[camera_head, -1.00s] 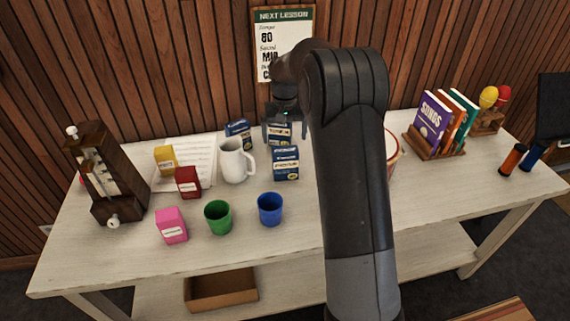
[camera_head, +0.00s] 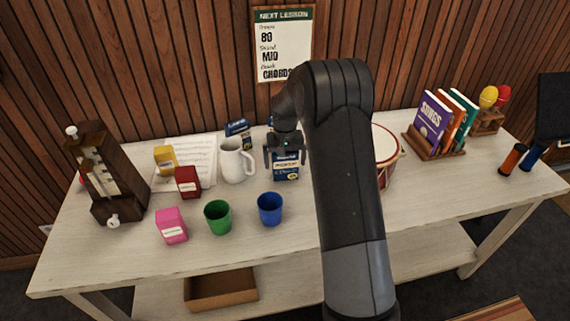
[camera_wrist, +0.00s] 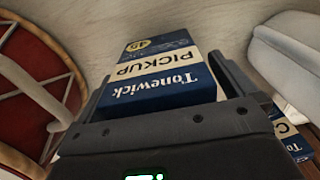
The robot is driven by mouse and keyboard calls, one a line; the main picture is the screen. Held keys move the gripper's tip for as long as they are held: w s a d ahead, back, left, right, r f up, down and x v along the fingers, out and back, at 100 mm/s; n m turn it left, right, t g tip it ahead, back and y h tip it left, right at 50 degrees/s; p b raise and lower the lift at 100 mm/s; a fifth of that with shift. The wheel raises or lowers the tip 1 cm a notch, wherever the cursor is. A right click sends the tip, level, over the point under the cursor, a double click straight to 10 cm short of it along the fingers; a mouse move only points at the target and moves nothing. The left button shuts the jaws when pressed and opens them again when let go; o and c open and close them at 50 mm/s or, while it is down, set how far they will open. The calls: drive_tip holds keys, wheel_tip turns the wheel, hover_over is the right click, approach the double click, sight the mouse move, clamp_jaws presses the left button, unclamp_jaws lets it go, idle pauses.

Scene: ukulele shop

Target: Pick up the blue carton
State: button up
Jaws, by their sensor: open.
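A blue carton with a cream label band (camera_head: 286,174) stands on the table, right of the white mug. In the wrist view the same carton (camera_wrist: 160,88) reads "Tonewick PICKUP". My gripper (camera_head: 286,156) is over it from above, hiding its upper part in the head view. In the wrist view my gripper (camera_wrist: 165,90) is open, with one finger on each side of the carton. I cannot tell whether the fingers touch it. Another blue carton (camera_head: 237,128) stands behind the mug. A blue carton (camera_wrist: 296,142) also shows at the wrist view's lower right.
The white mug (camera_head: 235,163) stands close on the left, and the red drum (camera_head: 386,160) on the right. A blue cup (camera_head: 270,209) and a green cup (camera_head: 218,217) stand in front. Pink (camera_head: 171,226), red (camera_head: 188,182) and yellow (camera_head: 166,159) cartons are farther left.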

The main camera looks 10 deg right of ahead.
drive_tip(key=c, duration=1.1)
drive_tip(key=shift+r, duration=0.1)
drive_tip(key=r, duration=0.9)
drive_tip(key=shift+s, duration=0.2)
drive_tip(key=s+m, duration=0.1)
drive_tip(key=s, duration=0.1)
drive_tip(key=s+f, duration=0.1)
drive_tip(key=s, duration=0.1)
drive_tip(key=s+a+f+m, duration=0.1)
drive_tip(key=s, duration=0.1)
drive_tip(key=shift+s+m, duration=0.1)
drive_tip(key=shift+m, duration=0.2)
